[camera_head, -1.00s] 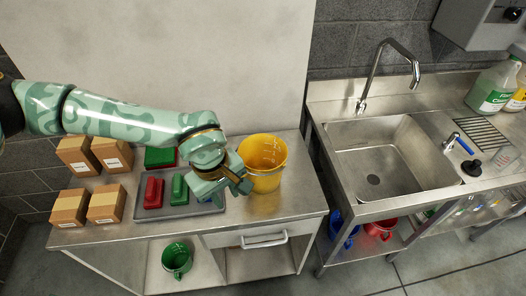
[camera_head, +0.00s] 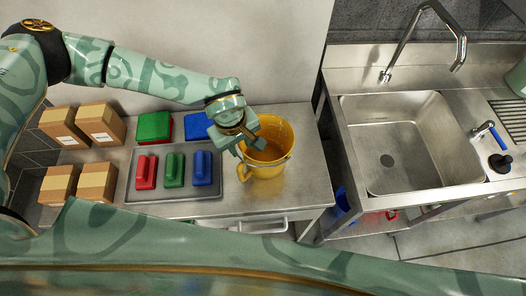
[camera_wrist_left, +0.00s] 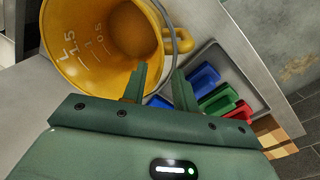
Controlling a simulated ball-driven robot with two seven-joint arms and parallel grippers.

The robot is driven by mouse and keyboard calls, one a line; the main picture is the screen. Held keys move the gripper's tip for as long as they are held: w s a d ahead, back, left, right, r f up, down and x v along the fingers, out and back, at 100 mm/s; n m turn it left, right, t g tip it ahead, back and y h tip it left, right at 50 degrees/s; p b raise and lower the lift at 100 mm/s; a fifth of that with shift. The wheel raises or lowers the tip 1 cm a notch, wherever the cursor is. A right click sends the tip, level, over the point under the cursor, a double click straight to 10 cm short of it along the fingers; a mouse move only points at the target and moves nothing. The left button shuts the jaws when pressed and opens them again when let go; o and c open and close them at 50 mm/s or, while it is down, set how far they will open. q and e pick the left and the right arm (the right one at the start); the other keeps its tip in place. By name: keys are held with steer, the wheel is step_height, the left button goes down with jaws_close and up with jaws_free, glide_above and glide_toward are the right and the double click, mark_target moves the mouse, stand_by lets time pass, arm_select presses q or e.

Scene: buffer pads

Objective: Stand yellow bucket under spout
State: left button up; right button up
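The yellow bucket (camera_head: 277,168) stands upright on the metal side table (camera_head: 300,190), left of the sink. Its handle faces the front left in the head view. My left gripper (camera_head: 246,142) is at the bucket's left rim. In the left wrist view, its two fingers (camera_wrist_left: 159,75) are apart, close to the bucket's rim and handle (camera_wrist_left: 183,41), and nothing is clearly held. The bucket (camera_wrist_left: 85,50) looks empty there, with volume marks inside. The spout (camera_head: 458,55) is a curved metal tap over the sink basin (camera_head: 400,120). My right gripper is out of view.
A grey tray (camera_head: 190,207) with red, green and blue brushes lies left of the bucket. A gap separates the table from the sink unit. A blue-handled tool (camera_head: 485,127) lies right of the basin.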

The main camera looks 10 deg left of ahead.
mark_target(244, 156)
arm_select(q)
steer(key=shift+w+f, duration=0.15)
steer(key=shift+f, duration=0.7)
steer(key=shift+d+f, duration=0.1)
steer(key=shift+f, duration=0.55)
steer(key=f, duration=0.4)
steer(key=shift+w+d+f, duration=0.15)
steer(key=shift+w+f, duration=0.25)
jaws_close()
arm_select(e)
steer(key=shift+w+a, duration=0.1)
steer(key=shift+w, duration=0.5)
